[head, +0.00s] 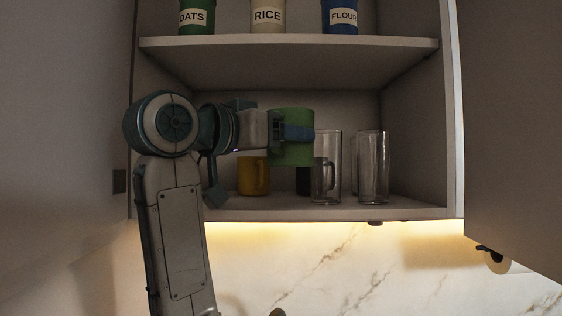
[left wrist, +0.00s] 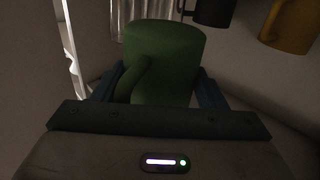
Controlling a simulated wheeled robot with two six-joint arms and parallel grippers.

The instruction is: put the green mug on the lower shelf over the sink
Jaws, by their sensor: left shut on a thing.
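The green mug (head: 290,152) is held by my left gripper (head: 296,132) inside the open cabinet, above the lower shelf (head: 300,212). In the left wrist view the green mug (left wrist: 165,60) sits between the two fingers of the gripper (left wrist: 155,90), with its handle toward the left. In the head view it hangs in front of the dark mug and beside the glasses. A gap shows between its bottom and the shelf board. My right gripper is not in view.
On the lower shelf stand a yellow mug (head: 253,176), a dark mug (head: 303,181) and clear glasses (head: 373,167). The upper shelf (head: 290,47) holds canisters marked oats, rice and flour. Open doors flank the cabinet. Shelf room shows right of the glasses.

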